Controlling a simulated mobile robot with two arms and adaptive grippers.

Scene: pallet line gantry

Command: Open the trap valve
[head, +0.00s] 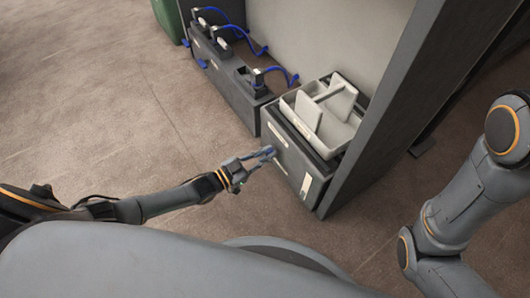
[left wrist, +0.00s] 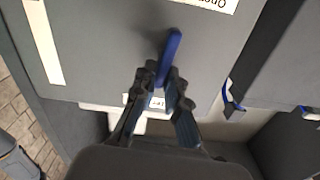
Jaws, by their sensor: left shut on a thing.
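The trap valve shows as a blue lever (left wrist: 173,48) on the grey face of a cabinet (left wrist: 95,40) in the left wrist view. My left gripper (left wrist: 164,82) is shut on this lever, with a finger on each side of it. In the head view my left gripper (head: 268,155) reaches from the left to the front face of the grey cabinet (head: 283,160). The lever is mostly hidden there by the fingers. My right arm shows at the right of the head view, but its gripper is out of the picture.
A light grey tray with upright dividers (head: 318,122) sits on the cabinet. Low dark units (head: 232,72) with blue hoses stand behind it along the wall. A dark post (head: 385,110) rises right of the cabinet. The brown floor (head: 110,100) at left is clear.

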